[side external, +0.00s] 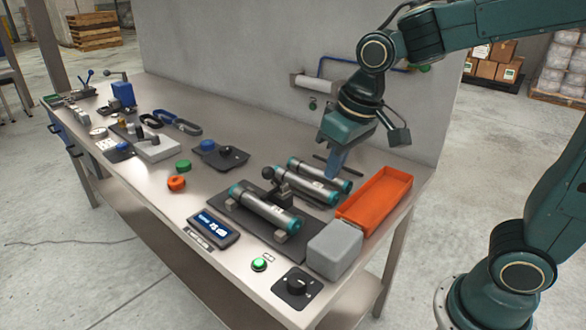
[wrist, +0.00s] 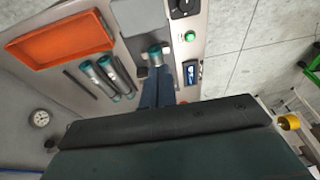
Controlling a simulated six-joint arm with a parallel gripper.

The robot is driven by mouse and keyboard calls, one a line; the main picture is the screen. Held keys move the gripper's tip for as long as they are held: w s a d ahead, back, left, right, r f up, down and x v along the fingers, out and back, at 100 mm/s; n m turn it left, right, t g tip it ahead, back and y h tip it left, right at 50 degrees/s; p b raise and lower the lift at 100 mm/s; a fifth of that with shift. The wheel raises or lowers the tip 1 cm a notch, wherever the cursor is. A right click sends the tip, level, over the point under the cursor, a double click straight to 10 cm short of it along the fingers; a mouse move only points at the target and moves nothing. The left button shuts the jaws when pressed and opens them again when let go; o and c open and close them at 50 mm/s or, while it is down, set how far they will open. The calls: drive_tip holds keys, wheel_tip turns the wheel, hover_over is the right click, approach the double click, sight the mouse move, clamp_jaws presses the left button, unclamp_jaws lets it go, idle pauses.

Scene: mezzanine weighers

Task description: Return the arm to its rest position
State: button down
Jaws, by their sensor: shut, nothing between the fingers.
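My gripper (side external: 336,160) hangs from the dark green arm over the right part of the steel workbench (side external: 185,215), pointing down above the far ends of the metal cylinders. Its blue fingers are together with nothing between them. In the wrist view the fingers (wrist: 158,93) extend toward a cylinder's end. Two cylinders with teal caps (side external: 312,178) lie side by side behind a third cylinder (side external: 265,208), which rests on a dark plate. The cylinders also show in the wrist view (wrist: 105,80). How high the gripper is above them is hard to tell.
An orange tray (side external: 376,196) and a grey block (side external: 335,250) stand at the bench's right end. A display (side external: 214,229), a green button (side external: 259,264) and a black knob (side external: 297,287) line the front edge. A wall panel (side external: 290,70) with pipes rises behind.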

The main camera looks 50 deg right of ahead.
drive_tip(key=s+d+r+t, duration=0.1)
drive_tip(key=s+d, duration=0.1)
drive_tip(key=s, duration=0.4)
drive_tip(key=s+d+r+t, duration=0.1)
drive_tip(key=s+d, duration=0.1)
drive_tip(key=s, duration=0.5)
drive_tip(key=shift+d+r+t, duration=0.15)
drive_tip(key=shift+d+t, duration=0.15)
drive_tip(key=shift+d, duration=0.1)
